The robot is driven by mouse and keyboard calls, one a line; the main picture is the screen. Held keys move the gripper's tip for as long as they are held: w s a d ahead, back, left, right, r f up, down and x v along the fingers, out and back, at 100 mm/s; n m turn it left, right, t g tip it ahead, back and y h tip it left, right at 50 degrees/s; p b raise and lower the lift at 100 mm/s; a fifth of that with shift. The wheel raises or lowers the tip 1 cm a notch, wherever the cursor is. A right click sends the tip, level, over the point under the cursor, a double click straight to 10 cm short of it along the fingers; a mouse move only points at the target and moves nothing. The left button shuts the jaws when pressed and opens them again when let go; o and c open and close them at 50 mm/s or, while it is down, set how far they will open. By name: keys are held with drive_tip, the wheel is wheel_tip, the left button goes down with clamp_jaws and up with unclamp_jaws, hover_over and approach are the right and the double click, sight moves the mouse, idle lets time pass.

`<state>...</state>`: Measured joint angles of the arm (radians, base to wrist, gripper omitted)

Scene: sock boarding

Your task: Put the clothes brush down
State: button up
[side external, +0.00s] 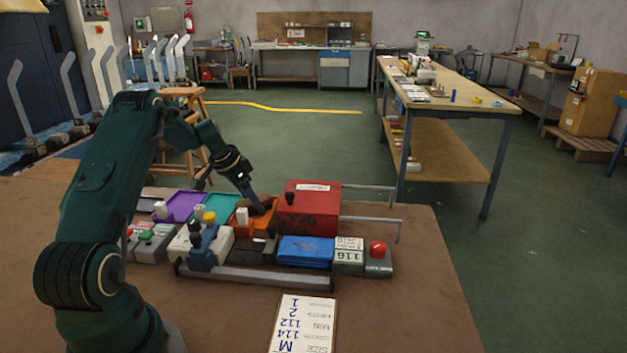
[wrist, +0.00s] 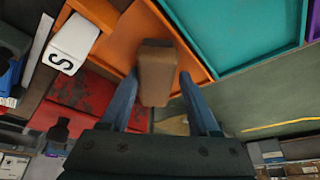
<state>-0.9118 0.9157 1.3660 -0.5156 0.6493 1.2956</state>
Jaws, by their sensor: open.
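The clothes brush is a brown wooden block (wrist: 155,72) in the wrist view, at the orange tray. In the side view its brown top (side external: 264,204) shows at the tray's back, partly hidden by my fingers. My gripper (side external: 254,201) points down at the brush. In the wrist view my gripper (wrist: 159,78) is open, with one blue-grey finger on each side of the brush. A narrow gap shows by the right finger; contact at the left one is unclear. The orange tray (wrist: 116,47) lies under and around the brush; it also shows in the side view (side external: 261,233).
A red box (side external: 306,216) with metal rails stands right of the orange tray. Teal (side external: 213,206) and purple (side external: 180,206) trays lie left. A white block marked S (wrist: 74,44) is close by. A blue pack (side external: 305,250) and a size card (side external: 304,325) are nearer the front.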

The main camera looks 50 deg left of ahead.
drive_tip(key=shift+d+f, duration=0.45)
drive_tip(key=shift+r, duration=0.4)
drive_tip(key=v, duration=1.1)
drive_tip(key=shift+w+a+r, duration=0.1)
drive_tip(key=shift+a, duration=0.25)
drive_tip(key=s+d+r, duration=0.1)
drive_tip(key=d+r, duration=0.3)
drive_tip(key=d, duration=0.6)
drive_tip(key=s+d+r, duration=0.2)
drive_tip(key=d+r, duration=0.2)
drive_tip(key=d, duration=0.7)
drive_tip(key=s+d+f+t, duration=0.1)
drive_tip(key=s+d+f, duration=0.2)
drive_tip(key=s+d, duration=0.7)
drive_tip(key=shift+s, duration=0.5)
